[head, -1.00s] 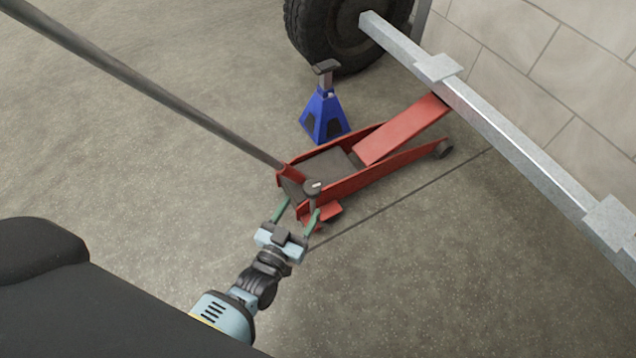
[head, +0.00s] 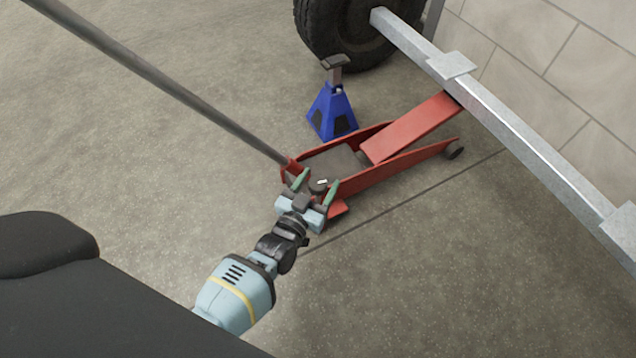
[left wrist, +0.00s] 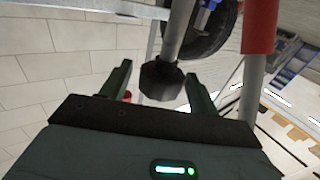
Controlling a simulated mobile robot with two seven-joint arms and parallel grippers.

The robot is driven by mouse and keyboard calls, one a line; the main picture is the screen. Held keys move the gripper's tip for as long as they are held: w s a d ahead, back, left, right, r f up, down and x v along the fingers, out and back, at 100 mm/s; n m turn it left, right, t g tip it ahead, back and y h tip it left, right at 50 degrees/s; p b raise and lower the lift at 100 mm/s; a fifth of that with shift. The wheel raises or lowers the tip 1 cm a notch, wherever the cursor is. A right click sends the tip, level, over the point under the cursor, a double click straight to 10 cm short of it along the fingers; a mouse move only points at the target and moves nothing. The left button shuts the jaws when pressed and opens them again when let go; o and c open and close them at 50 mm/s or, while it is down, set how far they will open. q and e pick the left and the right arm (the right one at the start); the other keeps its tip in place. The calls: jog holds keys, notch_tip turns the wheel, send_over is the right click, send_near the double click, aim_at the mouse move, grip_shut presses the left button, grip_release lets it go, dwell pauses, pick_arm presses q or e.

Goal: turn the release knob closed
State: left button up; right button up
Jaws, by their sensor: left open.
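The release knob (head: 319,185) is dark with a small white mark on top, at the rear end of the red floor jack (head: 392,173). In the left wrist view the knob (left wrist: 161,80) is a dark faceted block on a grey shaft. My left gripper (head: 317,182) is open, with one green finger on each side of the knob. In the left wrist view a gap shows between the knob and each finger of the gripper (left wrist: 158,76). The knob's depth between the fingers is hard to tell. My right gripper is not in view.
The long jack handle (head: 160,82) slants up to the left from the jack. A blue jack stand (head: 332,112) stands behind the jack. The grey trailer beam (head: 520,135) runs over the jack's front, with a tyre (head: 350,45) behind. The floor at lower right is clear.

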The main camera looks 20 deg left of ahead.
pick_arm(q)
jog(key=c, duration=0.9)
jog(key=shift+c, duration=0.2)
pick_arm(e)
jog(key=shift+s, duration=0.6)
